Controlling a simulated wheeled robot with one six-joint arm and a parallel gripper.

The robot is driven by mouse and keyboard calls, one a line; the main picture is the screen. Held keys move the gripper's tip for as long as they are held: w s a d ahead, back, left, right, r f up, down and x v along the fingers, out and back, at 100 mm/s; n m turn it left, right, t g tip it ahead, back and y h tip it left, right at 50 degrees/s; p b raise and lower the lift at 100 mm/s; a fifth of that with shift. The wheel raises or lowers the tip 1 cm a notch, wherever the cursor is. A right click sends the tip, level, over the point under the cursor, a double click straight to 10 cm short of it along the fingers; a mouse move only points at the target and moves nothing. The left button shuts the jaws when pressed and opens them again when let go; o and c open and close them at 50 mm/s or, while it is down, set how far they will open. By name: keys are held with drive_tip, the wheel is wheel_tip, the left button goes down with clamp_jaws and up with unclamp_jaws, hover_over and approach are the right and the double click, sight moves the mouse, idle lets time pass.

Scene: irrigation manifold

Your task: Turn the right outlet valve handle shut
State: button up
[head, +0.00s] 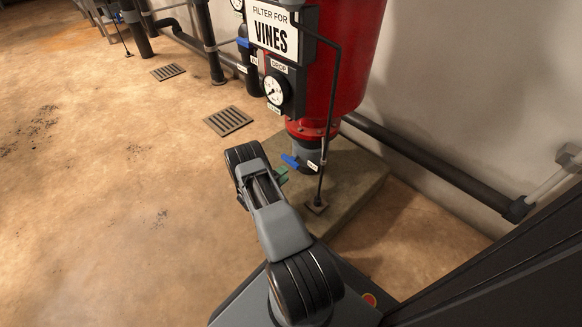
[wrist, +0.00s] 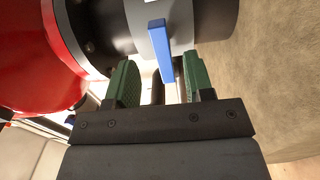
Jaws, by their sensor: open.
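A blue valve handle (head: 290,160) sticks out to the left from the grey pipe under the red tank, with a small white tag beside it too small to read. In the wrist view the blue handle (wrist: 161,50) lies across the grey valve body (wrist: 195,22). My gripper (head: 282,175) is just below and left of the handle in the head view. In the wrist view my gripper (wrist: 162,82) is open, its green fingers on either side of the handle's free end, with gaps showing. I cannot tell whether this is the right outlet valve.
The red tank (head: 345,60) bears a sign, "FILTER FOR VINES" (head: 273,28), and a gauge (head: 274,91). Another blue handle (head: 243,42) is farther back. A thin dark post (head: 328,130) stands right of the valve on the concrete plinth (head: 355,185). Open floor lies left.

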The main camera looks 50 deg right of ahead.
drive_tip(key=a+p, duration=0.1)
drive_tip(key=a, duration=0.6)
drive_tip(key=shift+w+a+p, duration=0.2)
drive_tip(key=shift+w+p, duration=0.05)
drive_tip(key=shift+p, duration=0.05)
drive_tip(key=s+a+r+m+g+y+p, duration=0.1)
drive_tip(key=a+r+g+y+p, duration=0.15)
drive_tip(key=r+p, duration=1.05)
drive_tip(key=a+r+m+g+y+p, duration=0.1)
drive_tip(key=a+r+y+p, duration=0.25)
drive_tip(key=r, duration=1.85)
drive_tip(key=s+a+r+n+t+y+p, duration=0.1)
drive_tip(key=s+a+r+y+p, duration=0.3)
drive_tip(key=r, duration=0.9)
drive_tip(key=s+a+r+n+t+y+p, duration=0.1)
drive_tip(key=s+a+r+t+y+p, duration=0.3)
drive_tip(key=a+r+p, duration=0.5)
drive_tip(key=s+a+r+n+t+y+p, duration=0.1)
drive_tip(key=s+a+r+t+y+p, duration=0.2)
drive_tip(key=r, duration=1.4)
drive_tip(key=s+a+y+p, duration=0.1)
drive_tip(key=s+a+p, duration=0.1)
drive_tip(key=a+p, duration=0.2)
drive_tip(key=shift+s+a+r+p, duration=0.15)
drive_tip(key=shift+s+a+p, duration=0.1)
drive_tip(key=shift+p, duration=0.6)
